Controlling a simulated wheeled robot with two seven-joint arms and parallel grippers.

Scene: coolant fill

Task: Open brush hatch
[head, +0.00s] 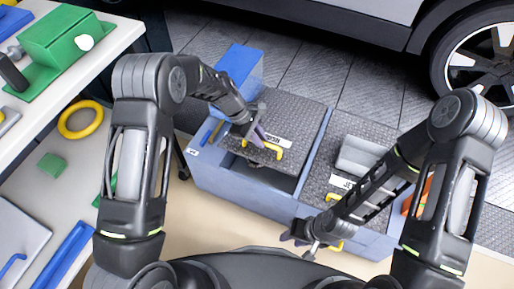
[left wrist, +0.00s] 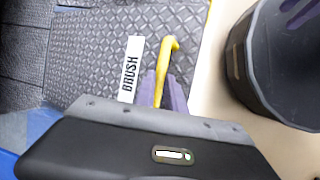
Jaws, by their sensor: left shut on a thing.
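The brush hatch (head: 287,112) is a dark diamond-plate lid on the left half of the blue-grey chest. Its white label reads BRUSH in the left wrist view (left wrist: 131,68). The lid's front edge stands raised, with a dark opening (head: 270,177) beneath it. My left gripper (head: 261,137) is shut on the yellow handle (head: 277,150) at that edge; the handle also shows between its purple fingers in the left wrist view (left wrist: 168,52). My right gripper (head: 298,236) is low in front of the chest's right half; its jaw state is unclear.
A second plate lid (head: 348,130) with a grey object (head: 360,155) on it covers the right half of the chest (head: 225,177). A blue box (head: 238,68) stands behind the chest. A workbench (head: 35,150) is at the left, a car (head: 380,25) at the back.

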